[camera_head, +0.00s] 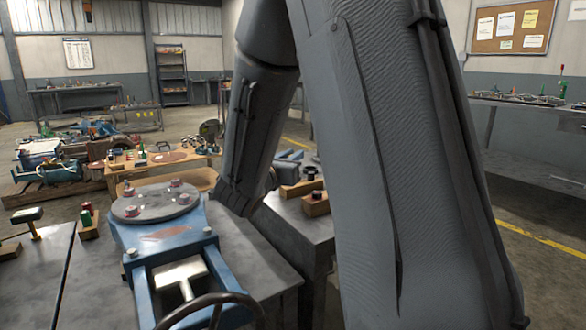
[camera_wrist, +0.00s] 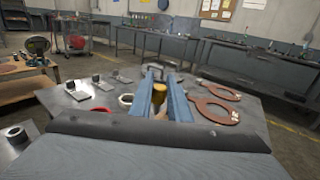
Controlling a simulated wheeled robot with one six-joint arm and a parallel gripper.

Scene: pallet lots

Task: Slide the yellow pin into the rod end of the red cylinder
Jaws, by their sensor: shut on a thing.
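My gripper (camera_wrist: 164,84) shows in the wrist view as two blue fingers above a grey bench. It is shut on a yellow-brown piece, which looks like the yellow pin (camera_wrist: 159,95); the fingers hide part of it. I cannot clearly make out the red cylinder or its rod end in either view. In the head view my own arm covers the middle and right, and the gripper does not show.
In the wrist view, reddish ring-ended parts (camera_wrist: 213,112) lie right of the fingers, and a pale ring (camera_wrist: 126,101) and small metal blocks lie left. In the head view, a blue vise with a round plate (camera_head: 157,203) stands on a grey bench (camera_head: 95,275).

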